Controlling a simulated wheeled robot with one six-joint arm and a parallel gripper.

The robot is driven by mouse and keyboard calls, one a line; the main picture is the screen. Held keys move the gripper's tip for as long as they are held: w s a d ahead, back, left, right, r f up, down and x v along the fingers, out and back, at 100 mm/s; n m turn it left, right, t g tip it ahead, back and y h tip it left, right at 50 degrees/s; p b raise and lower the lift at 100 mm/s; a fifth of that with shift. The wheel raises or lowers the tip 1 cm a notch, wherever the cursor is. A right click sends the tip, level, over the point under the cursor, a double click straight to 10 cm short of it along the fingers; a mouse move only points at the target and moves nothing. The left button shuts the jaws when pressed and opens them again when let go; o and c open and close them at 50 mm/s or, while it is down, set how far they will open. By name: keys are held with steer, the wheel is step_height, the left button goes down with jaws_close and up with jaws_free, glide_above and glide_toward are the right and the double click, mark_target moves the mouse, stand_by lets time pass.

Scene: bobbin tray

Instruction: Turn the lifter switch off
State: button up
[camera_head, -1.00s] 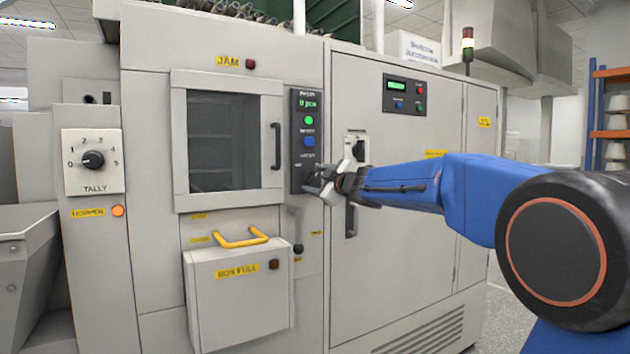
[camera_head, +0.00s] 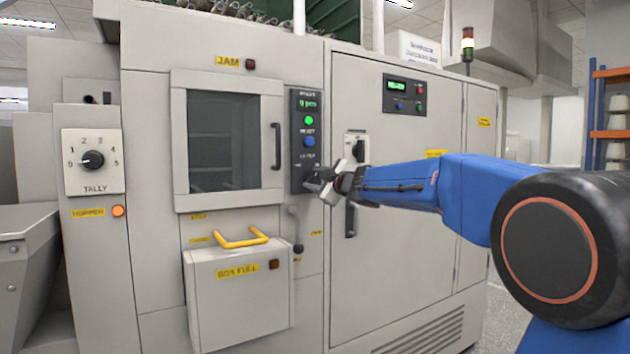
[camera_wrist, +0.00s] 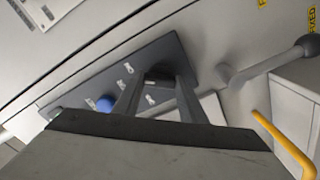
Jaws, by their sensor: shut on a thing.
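The lifter switch is a dark knob (camera_wrist: 160,74) at the lower end of the dark control panel (camera_head: 295,118). In the wrist view it sits between the two fingers of my gripper (camera_wrist: 159,84). In the head view my gripper (camera_head: 316,181) is at the panel's lower end and covers the switch. My gripper is shut on the switch. The knob's exact angle cannot be told. Above it, the panel carries a blue button (camera_head: 309,141), a green lit button (camera_head: 308,120) and a small green readout (camera_head: 307,104).
A lever with a black knob (camera_head: 298,249) hangs below the panel. The yellow handle (camera_head: 242,241) of the box-full bin juts out at lower left.

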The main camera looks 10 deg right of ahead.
steer(key=n, duration=0.3)
steer(key=shift+n, duration=0.4)
steer(key=n, duration=0.3)
steer(key=shift+n, duration=0.4)
steer(key=n, duration=0.4)
steer(key=shift+f, duration=0.1)
steer(key=shift+n, duration=1.7)
steer(key=o, duration=1.1)
steer(key=shift+c, duration=0.2)
steer(key=shift+s, duration=0.1)
steer(key=v, duration=1.7)
